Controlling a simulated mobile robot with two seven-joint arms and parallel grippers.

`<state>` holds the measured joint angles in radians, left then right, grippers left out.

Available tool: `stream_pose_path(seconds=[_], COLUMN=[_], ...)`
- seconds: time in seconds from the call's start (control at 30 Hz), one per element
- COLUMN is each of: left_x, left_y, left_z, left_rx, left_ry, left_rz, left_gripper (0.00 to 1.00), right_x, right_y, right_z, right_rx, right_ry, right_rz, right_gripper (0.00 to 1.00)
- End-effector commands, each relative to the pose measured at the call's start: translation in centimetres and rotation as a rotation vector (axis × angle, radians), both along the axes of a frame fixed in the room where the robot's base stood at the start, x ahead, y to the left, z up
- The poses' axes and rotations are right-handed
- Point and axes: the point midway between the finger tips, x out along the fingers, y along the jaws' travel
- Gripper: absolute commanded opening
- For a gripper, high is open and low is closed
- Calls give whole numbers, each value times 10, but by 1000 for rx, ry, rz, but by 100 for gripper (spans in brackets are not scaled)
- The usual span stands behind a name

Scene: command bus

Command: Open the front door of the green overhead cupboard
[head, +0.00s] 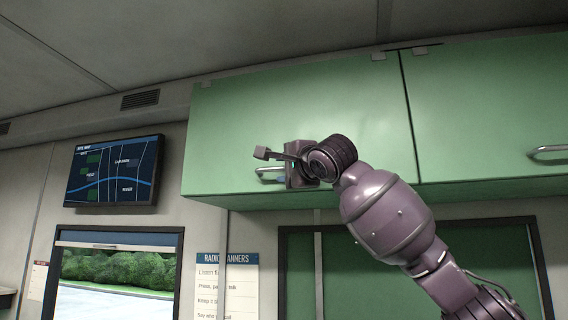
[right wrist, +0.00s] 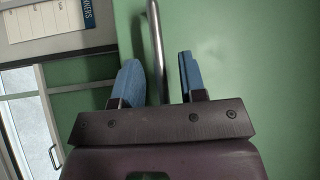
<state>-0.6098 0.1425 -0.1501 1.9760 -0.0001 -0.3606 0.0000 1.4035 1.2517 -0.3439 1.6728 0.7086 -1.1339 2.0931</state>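The green overhead cupboard spans the upper right of the head view, with a left door (head: 270,110) and a right door (head: 490,105), both looking shut. The left door's metal bar handle (head: 262,170) is near its lower left and partly hidden by my right gripper (head: 281,179). In the right wrist view the same handle (right wrist: 154,40) runs between the two blue fingers of my right gripper (right wrist: 160,78). The fingers are open, one on each side of the bar, with visible gaps. My left gripper is in neither view.
The right door has its own bar handle (head: 548,152). A wall screen (head: 114,171) hangs left of the cupboard. A radio notice (head: 227,285) and a window (head: 118,268) are below. The ceiling is close above the cupboard.

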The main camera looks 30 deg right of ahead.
Motion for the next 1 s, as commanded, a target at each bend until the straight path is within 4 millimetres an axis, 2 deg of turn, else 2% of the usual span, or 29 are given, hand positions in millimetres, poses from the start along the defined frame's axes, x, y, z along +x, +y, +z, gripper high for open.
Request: stream_pose_path(seconds=[0.13,0.4,0.67,1.0], left_x=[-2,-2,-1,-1], left_y=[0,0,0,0], left_z=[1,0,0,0], left_rx=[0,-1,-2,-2], left_ry=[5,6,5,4], left_rz=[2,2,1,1], left_gripper=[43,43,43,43], right_x=[7,8,7,7], right_y=[0,0,0,1], right_z=[1,1,1,1], right_rx=[0,0,0,2], right_ry=[-1,-1,-1,1], right_rz=[1,0,0,1], right_gripper=[38,38,0,0])
